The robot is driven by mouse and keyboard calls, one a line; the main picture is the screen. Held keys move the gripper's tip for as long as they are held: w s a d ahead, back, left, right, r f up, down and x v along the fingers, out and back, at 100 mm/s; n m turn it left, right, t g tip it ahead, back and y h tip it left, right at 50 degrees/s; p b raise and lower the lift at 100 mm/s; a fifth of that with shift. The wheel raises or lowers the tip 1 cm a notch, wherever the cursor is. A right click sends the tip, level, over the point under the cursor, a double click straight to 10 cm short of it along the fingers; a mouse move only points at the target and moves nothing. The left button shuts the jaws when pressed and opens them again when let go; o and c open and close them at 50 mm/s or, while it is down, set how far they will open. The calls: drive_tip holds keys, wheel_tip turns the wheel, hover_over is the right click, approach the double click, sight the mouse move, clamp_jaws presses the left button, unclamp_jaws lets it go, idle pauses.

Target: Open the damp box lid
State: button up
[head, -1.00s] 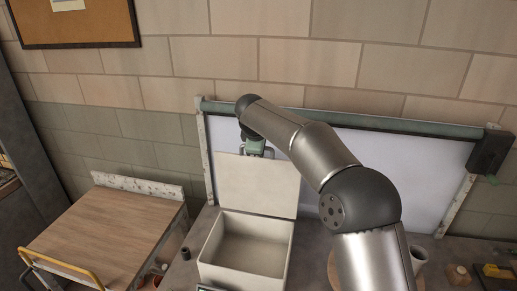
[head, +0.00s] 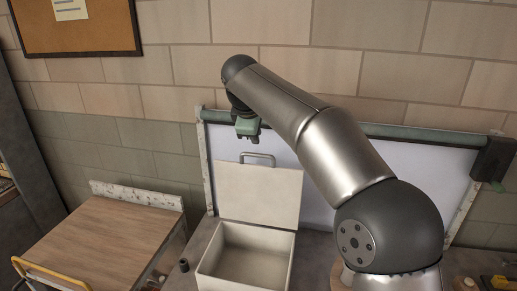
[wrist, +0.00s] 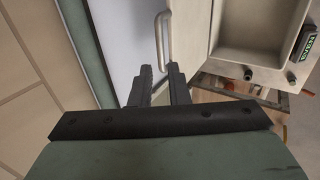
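The damp box (head: 245,262) is a cream, open-topped box on the bench, and its inside looks empty. Its lid (head: 258,195) stands upright along the back edge, with a grey bar handle (head: 258,157) on its top edge. In the wrist view the box (wrist: 262,62) is at upper right, and the handle (wrist: 163,38) is beyond the fingertips. My gripper (head: 248,134) hangs above and slightly left of the handle, apart from it. In the wrist view my gripper (wrist: 159,72) shows two dark fingers with an empty gap between them.
A pale board (head: 330,165) with a green top rail stands behind the lid. A wooden-topped table (head: 105,240) is at left. Small items, including a yellow one (head: 501,282), lie at lower right. Open space lies above the box.

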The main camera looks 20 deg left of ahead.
drive_tip(key=shift+v, duration=2.1)
drive_tip(key=s+d+f+m+g+h, duration=0.1)
drive_tip(key=s+d+f+m, duration=0.25)
drive_tip(key=d, duration=0.65)
drive_tip(key=s+d+f+m+g+b, duration=0.1)
drive_tip(key=s+d+f+m, duration=0.3)
drive_tip(key=d, duration=0.5)
drive_tip(key=s+d+f+m+g+h, duration=0.1)
drive_tip(key=s+d+f+m, duration=0.3)
drive_tip(key=d, duration=0.6)
drive_tip(key=s+d+f+m+g, duration=0.1)
drive_tip(key=s+d+f+m, duration=0.3)
drive_tip(key=s+d+f, duration=0.2)
drive_tip(key=s+d+f+m+g+y, duration=0.1)
drive_tip(key=s+d+f+m, duration=0.3)
drive_tip(key=s+f, duration=0.5)
drive_tip(key=shift+s+d+f+g+b, duration=0.2)
drive_tip(key=shift+s+d+g+b, duration=0.2)
drive_tip(key=shift+s+d, duration=0.7)
